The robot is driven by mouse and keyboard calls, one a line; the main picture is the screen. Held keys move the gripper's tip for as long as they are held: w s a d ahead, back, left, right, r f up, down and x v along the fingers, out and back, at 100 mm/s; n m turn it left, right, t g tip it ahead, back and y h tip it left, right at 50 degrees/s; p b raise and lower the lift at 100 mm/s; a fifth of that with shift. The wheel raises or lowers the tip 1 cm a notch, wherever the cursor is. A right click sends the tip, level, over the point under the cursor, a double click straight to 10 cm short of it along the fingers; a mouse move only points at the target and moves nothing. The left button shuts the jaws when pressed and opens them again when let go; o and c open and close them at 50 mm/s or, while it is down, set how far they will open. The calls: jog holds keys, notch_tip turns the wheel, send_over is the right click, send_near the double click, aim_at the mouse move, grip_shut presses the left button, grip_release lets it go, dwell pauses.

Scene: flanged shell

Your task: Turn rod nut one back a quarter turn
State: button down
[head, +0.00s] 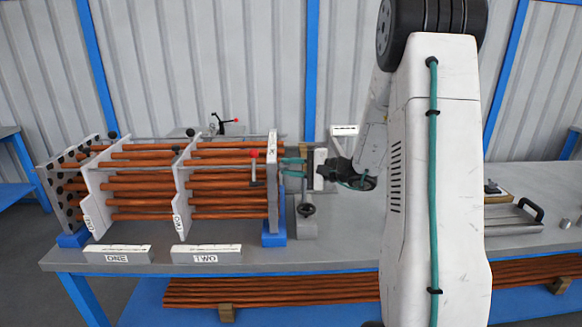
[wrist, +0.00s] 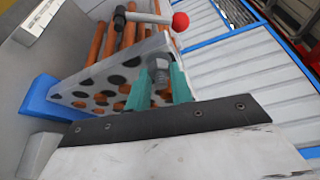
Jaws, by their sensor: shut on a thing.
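My gripper (head: 292,168) reaches from the right to the right-hand end plate (head: 272,180) of the flanged shell. In the wrist view its two teal fingers (wrist: 161,84) are shut on a grey rod nut (wrist: 160,72) at the plate face. The nut's far side is hidden, and no label on it shows. The perforated plate (wrist: 104,84) also shows in the wrist view, with dark and copper-coloured holes. Copper rods (head: 230,178) run through the shell's plates.
A red-knobbed lever (wrist: 180,20) is close beyond the fingers. Blocks marked ONE (head: 117,254) and TWO (head: 205,254) lie at the bench front. A handwheel (head: 306,209) stands below my gripper. A blue support (head: 274,237) is under the plate.

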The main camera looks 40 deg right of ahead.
jog(key=shift+a+n+t, duration=0.1)
jog(key=shift+n+t, duration=0.4)
jog(key=shift+n, duration=0.6)
jog(key=c, duration=1.2)
grip_release()
jog(key=shift+a+f, duration=0.1)
jog(key=shift+c, duration=0.2)
jog(key=shift+o, duration=1.1)
notch_tip(320, 180, up, 4)
jog(key=shift+s+f, duration=0.1)
jog(key=shift+s, duration=0.05)
jog(key=s+a, duration=0.1)
jog(key=s, duration=0.4)
jog(key=s+a, duration=0.2)
jog(key=s, duration=0.3)
jog(key=s+a+r, duration=0.1)
jog(key=s, duration=0.4)
jog(key=shift+a+r, duration=0.1)
jog(key=shift+a, duration=0.1)
jog(key=shift+c, duration=1.1)
